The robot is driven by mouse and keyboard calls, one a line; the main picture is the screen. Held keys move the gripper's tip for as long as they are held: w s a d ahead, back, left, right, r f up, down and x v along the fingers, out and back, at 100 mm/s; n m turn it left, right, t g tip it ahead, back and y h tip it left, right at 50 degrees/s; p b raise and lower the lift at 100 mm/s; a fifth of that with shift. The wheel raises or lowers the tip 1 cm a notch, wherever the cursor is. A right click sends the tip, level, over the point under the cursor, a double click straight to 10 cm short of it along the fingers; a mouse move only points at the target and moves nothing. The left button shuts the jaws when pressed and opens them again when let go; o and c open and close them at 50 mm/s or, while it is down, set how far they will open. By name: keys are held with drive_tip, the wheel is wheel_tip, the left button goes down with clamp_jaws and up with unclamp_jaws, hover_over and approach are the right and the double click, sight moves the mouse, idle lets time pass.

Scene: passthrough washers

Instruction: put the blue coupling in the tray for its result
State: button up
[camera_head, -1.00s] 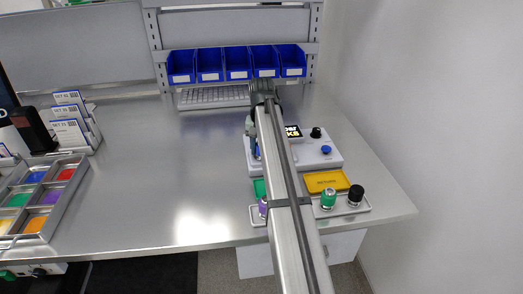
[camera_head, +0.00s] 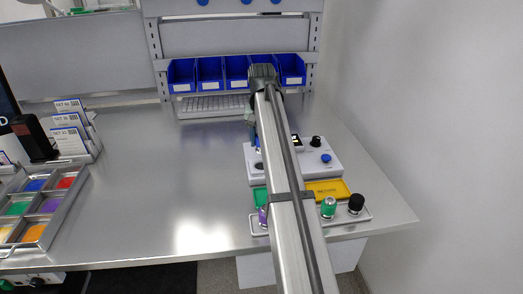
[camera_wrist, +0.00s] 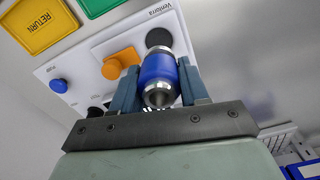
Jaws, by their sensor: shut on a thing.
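My gripper (camera_wrist: 158,88) is shut on the blue coupling (camera_wrist: 157,72), a blue cylinder with metal ends, between its two fingers. The coupling is over the white test device (camera_wrist: 75,58), close to its dark round port (camera_wrist: 158,38); I cannot tell whether it is clear of the device. In the head view the arm hides most of the gripper and coupling. The yellow tray (camera_wrist: 42,22) reads RETURN. The green tray (camera_wrist: 97,4) is beside it; the trays also show in the head view as yellow (camera_head: 335,188) and green (camera_head: 259,193), the green partly hidden.
The device has an orange knob (camera_wrist: 120,62) and a blue button (camera_head: 326,158). Its display (camera_head: 296,142) is partly hidden. Green (camera_head: 328,207), black (camera_head: 356,204) and purple (camera_head: 263,215) couplings stand near the trays. Blue bins (camera_head: 210,75) are behind. The table's middle is clear.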

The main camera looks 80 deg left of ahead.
wheel_tip(320, 180, up, 2)
drive_tip(key=shift+w+r, duration=0.1)
drive_tip(key=shift+r, duration=0.1)
drive_tip(key=shift+m, duration=0.5)
drive_tip(key=w, duration=0.5)
drive_tip(key=w+d+r, duration=0.1)
drive_tip(key=w, duration=0.2)
drive_tip(key=w+d, duration=0.3)
drive_tip(key=w, duration=0.3)
hover_over(327, 191)
wheel_tip(327, 191, down, 3)
drive_tip(key=shift+a+r, duration=0.1)
drive_tip(key=shift+f+n, duration=0.4)
drive_tip(key=shift+f, duration=4.55)
drive_tip(key=shift+f, duration=0.1)
